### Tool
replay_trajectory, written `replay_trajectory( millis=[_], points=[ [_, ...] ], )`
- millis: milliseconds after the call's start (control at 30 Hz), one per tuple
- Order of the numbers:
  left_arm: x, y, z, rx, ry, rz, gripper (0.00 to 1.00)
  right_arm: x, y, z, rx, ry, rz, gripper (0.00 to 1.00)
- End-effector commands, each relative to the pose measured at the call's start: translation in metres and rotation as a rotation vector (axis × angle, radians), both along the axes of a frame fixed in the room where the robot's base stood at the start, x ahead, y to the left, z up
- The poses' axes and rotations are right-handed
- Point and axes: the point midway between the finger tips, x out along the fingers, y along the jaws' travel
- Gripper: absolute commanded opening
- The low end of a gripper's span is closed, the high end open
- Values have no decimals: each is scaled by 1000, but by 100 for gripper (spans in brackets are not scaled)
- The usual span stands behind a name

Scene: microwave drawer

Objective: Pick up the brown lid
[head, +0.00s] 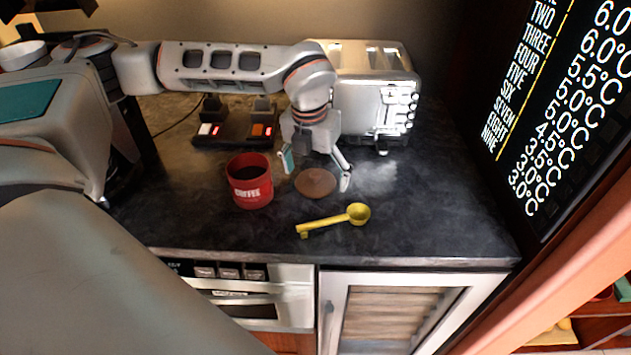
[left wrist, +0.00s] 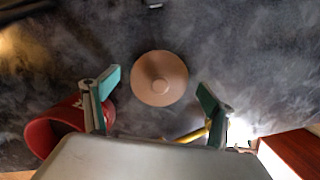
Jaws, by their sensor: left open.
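The brown lid (head: 315,182) is a round disc lying on the dark countertop, between the red mug and the toaster. My right gripper does not show in either view.
A red coffee mug (head: 249,181) stands close left of the left gripper's finger. A yellow scoop (head: 336,219) lies in front of the lid. A silver toaster (head: 372,95) stands behind. A dark stand with small red and orange items (head: 234,128) is at back left. Counter to the right is clear.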

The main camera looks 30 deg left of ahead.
Motion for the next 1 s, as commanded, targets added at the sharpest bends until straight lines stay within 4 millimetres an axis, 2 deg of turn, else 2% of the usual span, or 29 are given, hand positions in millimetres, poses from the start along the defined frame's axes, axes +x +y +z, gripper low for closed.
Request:
replay_trajectory(
  millis=[67,200,233,733,767,800,1000],
  points=[
    [0,0,0,0,0,0,81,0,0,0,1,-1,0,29],
    [0,0,0,0,0,0,45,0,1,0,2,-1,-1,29],
    [0,0,0,0,0,0,41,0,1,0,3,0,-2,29],
    [-1,0,3,0,3,1,38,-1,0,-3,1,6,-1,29],
    [-1,0,5,0,3,1,27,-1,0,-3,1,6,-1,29],
    [-1,1,8,0,3,1,2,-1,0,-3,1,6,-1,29],
    [1,0,37,-1,-3,1,0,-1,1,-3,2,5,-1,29]
  ],
)
